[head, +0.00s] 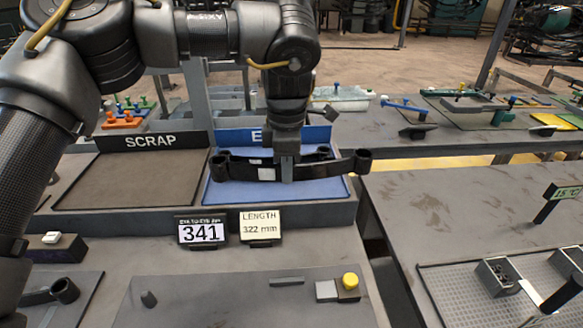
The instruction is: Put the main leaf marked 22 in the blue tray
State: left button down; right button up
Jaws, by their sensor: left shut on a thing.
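My left gripper (287,172) points down over the blue tray (325,190) and is shut on a long dark leaf (335,167) with a rolled eye at each end. The held leaf spans the tray's width, and its right eye reaches past the tray's right edge. I cannot tell whether it touches the tray. Behind it, another dark leaf shape (318,153) shows, partly hidden by the gripper. A small white label (266,174) shows near the gripper, but no mark 22 can be read. The tray's sign is mostly hidden by my arm. My right gripper is out of view.
The brown SCRAP tray (130,182) stands left of the blue one and looks empty. In front are signs reading 341 (200,232) and LENGTH 322 mm (260,225). A yellow button (350,281) is at the front. A dark leaf end (64,291) lies front left.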

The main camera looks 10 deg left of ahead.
pick_arm(q)
jog(key=w+a+f+p, duration=0.1)
jog(key=w+a, duration=0.1)
jog(key=w, duration=0.2)
jog(key=p, duration=0.1)
send_over(271, 193)
jog(key=s, duration=0.1)
jog(key=f, duration=0.5)
jog(key=shift+s+d, duration=0.1)
jog(key=shift+d, duration=0.25)
jog(key=shift+w+a+f, duration=0.15)
jog(key=shift+w+f, duration=0.1)
jog(key=shift+f, duration=0.15)
jog(key=shift+w+a+f, duration=0.1)
jog(key=shift+f, duration=0.05)
jog(key=f, duration=0.1)
jog(key=f+p, duration=0.2)
jog(key=shift+w+a+f, duration=0.2)
jog(key=shift+w+f, duration=0.05)
jog(key=shift+f, duration=0.15)
